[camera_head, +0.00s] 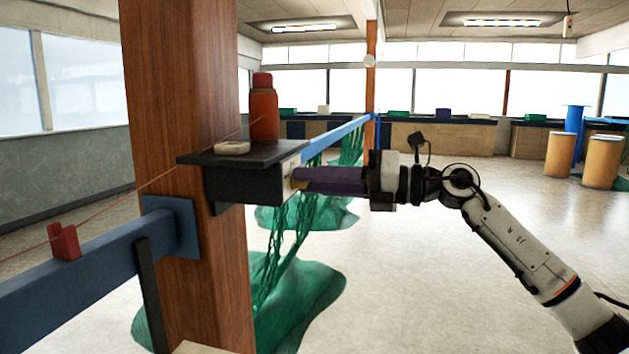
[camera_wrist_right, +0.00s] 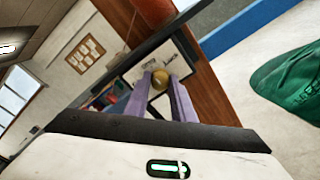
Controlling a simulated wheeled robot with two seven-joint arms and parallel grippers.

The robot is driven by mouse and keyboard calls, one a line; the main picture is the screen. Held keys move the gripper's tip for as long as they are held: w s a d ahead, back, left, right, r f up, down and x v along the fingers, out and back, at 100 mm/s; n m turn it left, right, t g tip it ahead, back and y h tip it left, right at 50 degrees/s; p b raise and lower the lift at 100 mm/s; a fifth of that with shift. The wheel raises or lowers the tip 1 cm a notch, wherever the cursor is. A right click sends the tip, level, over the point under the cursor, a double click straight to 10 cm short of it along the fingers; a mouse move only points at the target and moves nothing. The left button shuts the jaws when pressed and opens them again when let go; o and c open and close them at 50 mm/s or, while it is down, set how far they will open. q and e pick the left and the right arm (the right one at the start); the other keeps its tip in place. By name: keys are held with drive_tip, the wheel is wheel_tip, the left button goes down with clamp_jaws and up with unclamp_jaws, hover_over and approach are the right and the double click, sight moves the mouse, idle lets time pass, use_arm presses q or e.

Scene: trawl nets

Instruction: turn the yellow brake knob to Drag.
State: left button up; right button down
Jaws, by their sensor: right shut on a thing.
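The yellow brake knob (camera_wrist_right: 160,79) sits on a pale plate on the end of a black box (camera_head: 245,184). In the head view only a sliver of the knob (camera_head: 297,182) shows beside my fingertips. My right gripper (camera_head: 303,179) reaches in from the right, its purple fingers level. In the right wrist view its two fingers (camera_wrist_right: 158,84) lie on either side of the knob and are shut on it. Small dark lettering shows on the plate beside the knob, too small to read surely. Which way the knob points cannot be told. My left gripper is not in view.
The box is fixed to a wooden post (camera_head: 180,110). Green netting (camera_head: 290,290) hangs behind from a blue rail (camera_head: 340,133). Floor to the right is open.

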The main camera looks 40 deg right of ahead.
drive_tip(key=c, duration=1.5)
unclamp_jaws()
drive_tip(key=shift+c, duration=0.2)
use_arm(q)
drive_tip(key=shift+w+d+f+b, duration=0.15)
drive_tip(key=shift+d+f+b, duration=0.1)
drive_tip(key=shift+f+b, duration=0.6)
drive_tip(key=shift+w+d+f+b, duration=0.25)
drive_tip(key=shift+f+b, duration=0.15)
drive_tip(key=shift+b, duration=0.8)
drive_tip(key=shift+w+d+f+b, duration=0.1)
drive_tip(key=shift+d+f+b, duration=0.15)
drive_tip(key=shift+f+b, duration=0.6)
use_arm(e)
drive_tip(key=v, duration=1)
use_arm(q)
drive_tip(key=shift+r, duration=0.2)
use_arm(e)
drive_tip(key=shift+s+d, duration=0.1)
